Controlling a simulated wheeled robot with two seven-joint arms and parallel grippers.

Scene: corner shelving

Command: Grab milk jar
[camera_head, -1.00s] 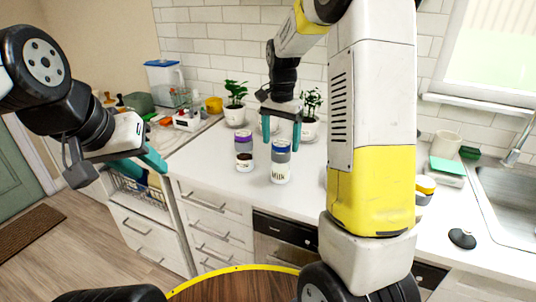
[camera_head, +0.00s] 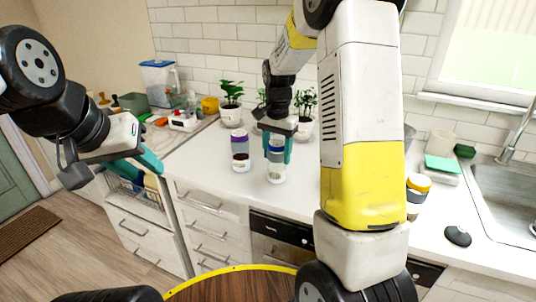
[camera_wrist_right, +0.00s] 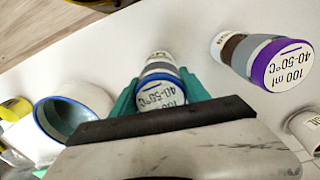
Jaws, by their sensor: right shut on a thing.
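The milk jar (camera_head: 276,172), a white jar with a grey upper part and blue lid, stands upright on the white counter (camera_head: 222,190). My right gripper (camera_head: 278,150) reaches down from above and is shut on the jar's upper part. In the right wrist view the blue-rimmed lid of the milk jar (camera_wrist_right: 160,92) sits between the teal fingers of my right gripper (camera_wrist_right: 165,95). A similar jar with a purple lid (camera_head: 239,150) stands just left of it, apart from the gripper. My left gripper (camera_head: 145,155) hangs empty at the left, its jaw opening unclear.
Potted plants (camera_head: 231,105) stand behind the jars near the tiled wall. A yellow-lidded jar (camera_head: 417,190) is right of my arm, with a black knob-like object (camera_head: 457,236) and the sink (camera_head: 505,205) beyond. The counter in front of the jars is clear.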

